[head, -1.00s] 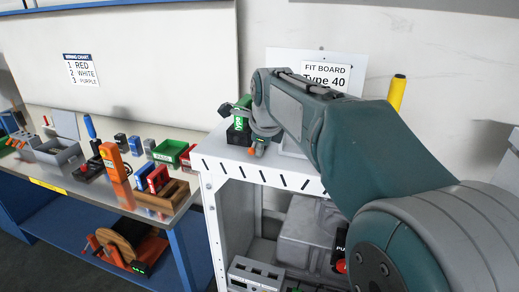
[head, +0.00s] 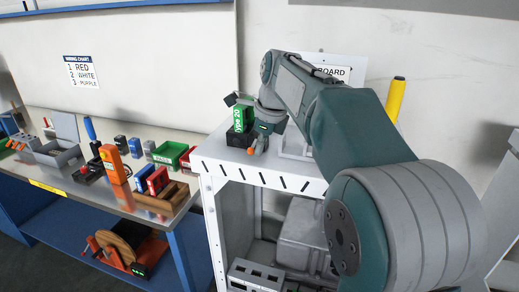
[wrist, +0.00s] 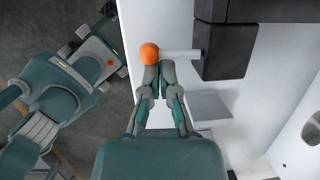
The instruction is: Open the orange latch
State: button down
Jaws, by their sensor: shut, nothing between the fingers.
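The orange latch shows as a round orange knob (wrist: 149,53) in the wrist view. A pale rod joins it to a black block at the right. In the head view the knob (head: 250,151) is a small orange spot at the front of the black dispenser (head: 236,138), which holds a green box (head: 240,118) labelled "Type 20". My gripper (wrist: 151,72) is shut and empty, its fingertips right at the knob's lower edge in the wrist view. I cannot tell whether they touch it. In the head view my gripper (head: 262,141) is just right of the knob, low over the cabinet top.
The white cabinet (head: 262,178) carries the dispenser. A "Fit board" sign (head: 335,73) stands behind my arm, with a yellow post (head: 396,98) to the right. A workbench (head: 100,190) with tools and bins stands at the left. The wall is close behind.

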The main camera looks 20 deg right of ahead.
jog(key=shift+w+d+r+g+y, duration=0.1)
jog(key=shift+w+r+g+y, duration=0.1)
jog(key=shift+g+y, duration=0.4)
jog(key=shift+s+r, duration=0.1)
jog(key=shift+r, duration=0.45)
dwell(0.7)
jog(key=shift+v, duration=0.85)
jog(key=shift+w, duration=0.2)
jog(key=shift+r, duration=0.5)
jog(key=v, duration=0.6)
jog(key=shift+r, duration=0.15)
